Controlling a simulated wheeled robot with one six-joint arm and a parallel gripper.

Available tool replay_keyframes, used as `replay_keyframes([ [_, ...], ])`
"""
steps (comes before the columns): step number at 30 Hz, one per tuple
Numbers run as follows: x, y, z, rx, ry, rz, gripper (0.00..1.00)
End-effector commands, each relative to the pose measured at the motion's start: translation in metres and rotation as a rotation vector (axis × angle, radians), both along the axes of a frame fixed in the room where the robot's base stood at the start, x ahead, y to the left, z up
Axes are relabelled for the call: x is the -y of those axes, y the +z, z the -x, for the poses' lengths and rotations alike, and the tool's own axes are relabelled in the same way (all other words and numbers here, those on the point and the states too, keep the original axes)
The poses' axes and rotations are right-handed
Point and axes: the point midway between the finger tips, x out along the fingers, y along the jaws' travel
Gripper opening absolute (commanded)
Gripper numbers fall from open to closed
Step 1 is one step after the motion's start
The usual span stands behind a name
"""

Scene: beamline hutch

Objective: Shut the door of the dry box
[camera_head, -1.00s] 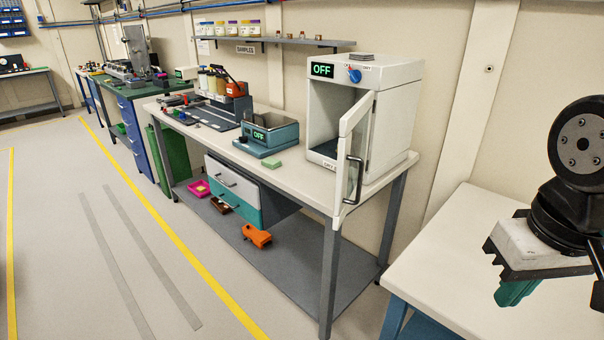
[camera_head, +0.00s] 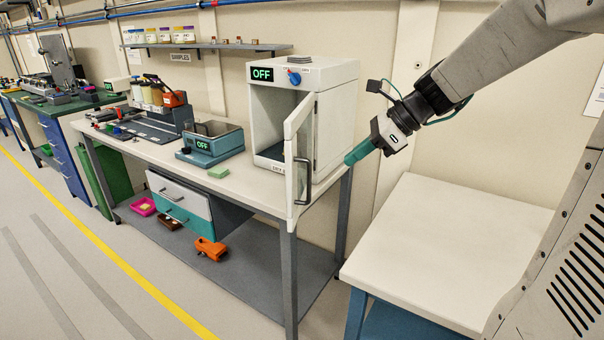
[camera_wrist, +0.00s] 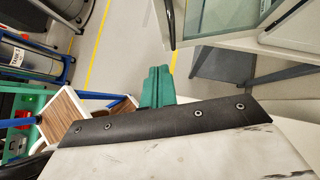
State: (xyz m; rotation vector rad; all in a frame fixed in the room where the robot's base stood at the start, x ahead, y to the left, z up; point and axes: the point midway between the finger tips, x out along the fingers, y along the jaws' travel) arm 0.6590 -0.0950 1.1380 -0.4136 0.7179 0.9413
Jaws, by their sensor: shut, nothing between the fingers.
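The white dry box (camera_head: 336,105) stands at the right end of the bench, with a display reading OFF and a blue knob on top. Its framed door (camera_head: 300,155) is open, swung out toward the bench's front edge, with a dark bar handle (camera_head: 304,181) on it. My gripper (camera_head: 351,158) has green fingers, shut and empty, to the right of the dry box in the head view, apart from the door. In the wrist view the green fingers (camera_wrist: 157,88) point up the picture, and a pale framed part, probably the door (camera_wrist: 185,20), shows to their right.
A white-topped table (camera_head: 450,235) stands at the right. An orange object (camera_head: 211,249) lies on the lower shelf. The floor in front is clear.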

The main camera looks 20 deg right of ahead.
Motion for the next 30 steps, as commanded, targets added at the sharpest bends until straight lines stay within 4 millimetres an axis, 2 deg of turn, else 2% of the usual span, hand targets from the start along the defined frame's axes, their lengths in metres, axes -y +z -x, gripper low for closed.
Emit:
replay_keyframes([
  [5, -0.006, -0.011, -0.01, -0.013, -0.03, -0.024, 0.0],
  [18, -0.061, -0.073, -0.045, -0.012, -0.022, -0.02, 0.0],
  [24, -0.083, -0.071, -0.06, -0.01, -0.023, -0.02, 0.0],
  [30, -0.09, -0.07, -0.065, -0.009, -0.025, -0.018, 0.0],
])
